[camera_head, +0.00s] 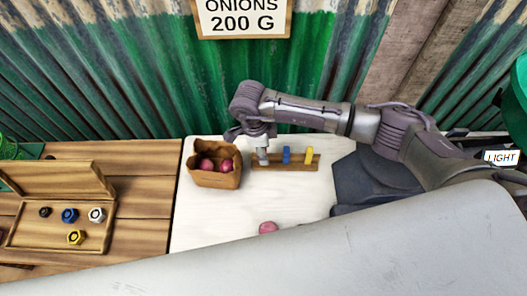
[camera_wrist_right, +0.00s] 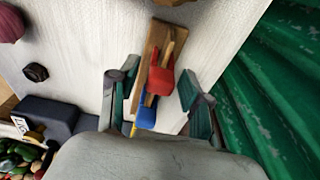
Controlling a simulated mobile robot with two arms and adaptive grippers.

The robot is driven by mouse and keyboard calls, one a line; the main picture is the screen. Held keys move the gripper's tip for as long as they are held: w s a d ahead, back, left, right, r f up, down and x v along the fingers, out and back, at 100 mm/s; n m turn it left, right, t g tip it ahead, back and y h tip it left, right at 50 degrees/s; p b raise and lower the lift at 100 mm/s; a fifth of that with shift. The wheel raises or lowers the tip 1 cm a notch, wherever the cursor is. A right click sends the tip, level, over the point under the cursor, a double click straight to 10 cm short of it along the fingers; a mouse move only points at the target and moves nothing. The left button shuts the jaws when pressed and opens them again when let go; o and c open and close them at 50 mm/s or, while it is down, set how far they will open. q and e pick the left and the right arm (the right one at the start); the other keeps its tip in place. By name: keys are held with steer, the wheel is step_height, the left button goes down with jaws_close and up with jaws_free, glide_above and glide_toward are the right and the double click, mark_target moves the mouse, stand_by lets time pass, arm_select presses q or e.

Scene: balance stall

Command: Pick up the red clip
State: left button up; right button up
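The red clip (camera_wrist_right: 160,82) stands on a wooden rack (camera_head: 282,167) on the white table, in line with a blue clip (camera_head: 286,155) and a yellow clip (camera_head: 308,154). In the wrist view the red clip shows between the spread fingers of my right gripper (camera_wrist_right: 153,90), with the blue clip (camera_wrist_right: 146,118) just behind it. In the head view my right gripper (camera_head: 262,156) is over the left end of the rack and hides the red clip. The right fingers are open, with gaps on both sides of the clip. My left gripper is not in view.
A paper bag (camera_head: 213,179) with onions stands close to the rack's left. A loose onion (camera_head: 268,227) lies nearer on the table. An open wooden box (camera_head: 24,239) with several weights is at left. A green corrugated wall (camera_head: 140,80) rises behind.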

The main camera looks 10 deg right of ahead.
steer(key=c, duration=0.5)
steer(key=shift+c, duration=0.2)
steer(key=shift+r, duration=0.15)
